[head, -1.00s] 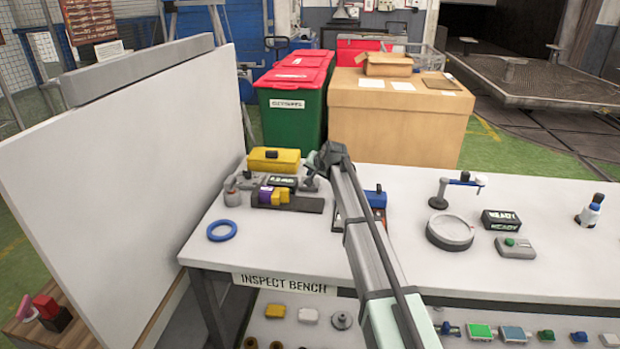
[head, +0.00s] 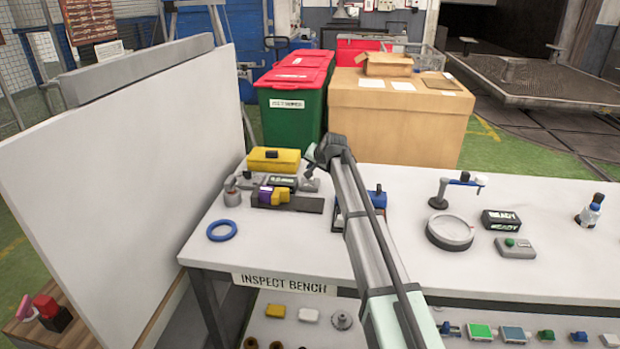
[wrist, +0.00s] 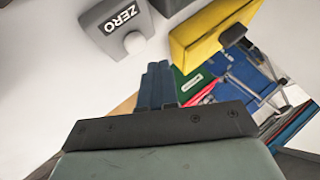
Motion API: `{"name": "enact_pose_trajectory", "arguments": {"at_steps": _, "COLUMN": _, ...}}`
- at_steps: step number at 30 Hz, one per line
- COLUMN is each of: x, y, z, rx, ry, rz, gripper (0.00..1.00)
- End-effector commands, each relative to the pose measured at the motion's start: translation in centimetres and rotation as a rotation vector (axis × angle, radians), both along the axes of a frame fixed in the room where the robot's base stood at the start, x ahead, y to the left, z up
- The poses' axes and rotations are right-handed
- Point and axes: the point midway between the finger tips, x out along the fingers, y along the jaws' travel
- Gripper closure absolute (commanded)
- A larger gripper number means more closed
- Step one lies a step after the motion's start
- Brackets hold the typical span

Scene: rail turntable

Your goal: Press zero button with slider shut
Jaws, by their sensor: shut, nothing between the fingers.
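A grey box labelled ZERO (wrist: 112,22) with a pale round button (wrist: 135,42) shows at the top of the wrist view. My gripper (wrist: 158,68) is shut and empty, with its fingertips below and right of the button in the picture and apart from it. In the head view my gripper (head: 310,168) hangs over the back left of the bench, at the right end of the gauge. There a dark rail (head: 308,204) carries a purple block (head: 265,195) and a yellow block (head: 282,194) that appear to touch. I cannot clearly make out the ZERO box in the head view.
A blue ring (head: 222,231) lies in front on the bench (head: 270,250). A tall white panel (head: 110,190) stands left.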

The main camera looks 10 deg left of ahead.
Motion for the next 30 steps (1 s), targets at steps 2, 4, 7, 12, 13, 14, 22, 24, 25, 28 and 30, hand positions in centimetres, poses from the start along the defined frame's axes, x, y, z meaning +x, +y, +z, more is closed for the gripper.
{"name": "enact_pose_trajectory", "arguments": {"at_steps": 2, "x": 0.1, "y": 0.0, "z": 0.7, "rx": 0.0, "ry": -0.001, "rz": -0.001, "gripper": 1.0}}
{"name": "enact_pose_trajectory", "arguments": {"at_steps": 4, "x": 0.0, "y": 0.0, "z": 1.3, "rx": 0.0, "ry": -0.001, "rz": -0.001, "gripper": 1.0}}
{"name": "enact_pose_trajectory", "arguments": {"at_steps": 7, "x": 0.0, "y": 0.0, "z": 2.1, "rx": 0.0, "ry": -0.001, "rz": -0.001, "gripper": 1.0}}
{"name": "enact_pose_trajectory", "arguments": {"at_steps": 12, "x": 0.0, "y": 0.0, "z": 3.4, "rx": 0.0, "ry": -0.001, "rz": -0.001, "gripper": 1.0}}
{"name": "enact_pose_trajectory", "arguments": {"at_steps": 13, "x": 0.0, "y": 0.0, "z": 3.6, "rx": 0.0, "ry": -0.001, "rz": -0.001, "gripper": 1.0}}
{"name": "enact_pose_trajectory", "arguments": {"at_steps": 14, "x": 0.0, "y": 0.0, "z": 3.8, "rx": 0.0, "ry": -0.001, "rz": -0.001, "gripper": 1.0}}
{"name": "enact_pose_trajectory", "arguments": {"at_steps": 22, "x": 0.0, "y": 0.0, "z": 4.1, "rx": 0.0, "ry": 0.0, "rz": 0.0, "gripper": 1.0}}
{"name": "enact_pose_trajectory", "arguments": {"at_steps": 24, "x": 0.0, "y": 0.0, "z": 4.1, "rx": 0.0, "ry": 0.0, "rz": 0.0, "gripper": 1.0}}
{"name": "enact_pose_trajectory", "arguments": {"at_steps": 25, "x": 0.0, "y": 0.0, "z": 4.1, "rx": 0.0, "ry": 0.0, "rz": 0.0, "gripper": 1.0}}
{"name": "enact_pose_trajectory", "arguments": {"at_steps": 28, "x": 0.0, "y": 0.0, "z": 4.1, "rx": 0.0, "ry": 0.0, "rz": 0.0, "gripper": 1.0}}
{"name": "enact_pose_trajectory", "arguments": {"at_steps": 30, "x": 0.0, "y": 0.0, "z": 4.1, "rx": 0.0, "ry": 0.0, "rz": 0.0, "gripper": 1.0}}
